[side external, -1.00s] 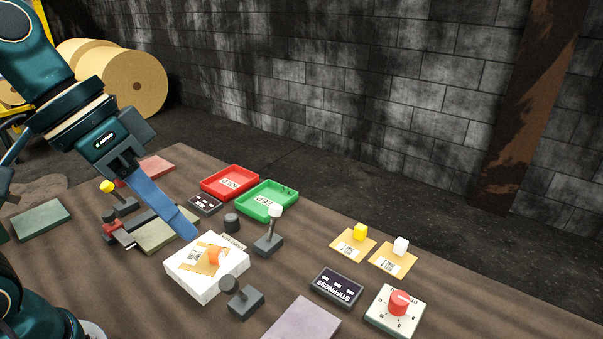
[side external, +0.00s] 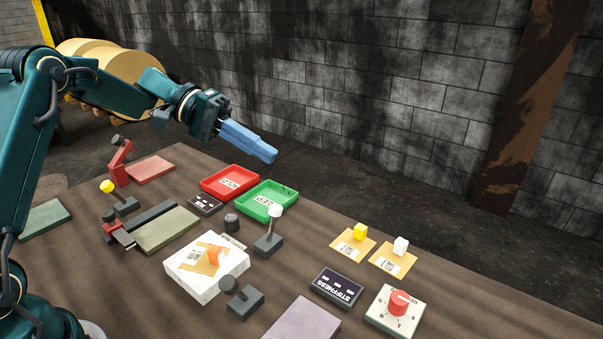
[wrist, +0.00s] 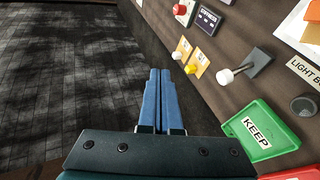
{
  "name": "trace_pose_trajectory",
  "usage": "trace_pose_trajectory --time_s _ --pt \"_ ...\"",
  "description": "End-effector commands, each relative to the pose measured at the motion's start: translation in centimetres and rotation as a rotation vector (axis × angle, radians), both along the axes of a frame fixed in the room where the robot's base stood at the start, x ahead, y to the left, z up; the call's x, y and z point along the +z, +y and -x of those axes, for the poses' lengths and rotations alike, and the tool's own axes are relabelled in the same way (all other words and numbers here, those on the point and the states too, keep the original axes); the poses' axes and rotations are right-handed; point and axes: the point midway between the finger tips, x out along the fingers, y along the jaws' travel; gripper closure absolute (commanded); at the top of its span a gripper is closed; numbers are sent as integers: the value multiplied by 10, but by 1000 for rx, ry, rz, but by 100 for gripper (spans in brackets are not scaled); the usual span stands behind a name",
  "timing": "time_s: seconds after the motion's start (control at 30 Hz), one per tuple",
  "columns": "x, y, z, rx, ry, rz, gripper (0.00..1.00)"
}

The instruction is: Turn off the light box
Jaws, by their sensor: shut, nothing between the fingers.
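The light box (side external: 187,284) is a bright white box with a tan card and an orange piece on its top. A corner of the light box (wrist: 291,27) shows in the wrist view. A round black knob (side external: 231,222) stands behind it, beside a label (wrist: 304,70) reading "LIGHT B", cut off by the frame edge. The knob also shows in the wrist view (wrist: 304,106). My gripper (side external: 270,156), with blue fingers, is shut and empty, raised above and behind the green tray, apart from the knob and box. The fingers (wrist: 160,72) are together in the wrist view.
A white-tipped lever (side external: 273,228) stands right of the knob, and a dark lever (side external: 241,297) in front of the box. Red (side external: 229,181) and green (side external: 265,196) trays lie behind. A stiffness panel (side external: 336,288) and red dial (side external: 399,303) are at right.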

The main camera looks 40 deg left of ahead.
Motion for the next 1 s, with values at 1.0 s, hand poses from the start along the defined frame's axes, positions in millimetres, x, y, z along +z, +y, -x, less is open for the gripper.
trace_pose_trajectory --time_s 1.0 --pt "-132 115 -17 353 180 357 100"
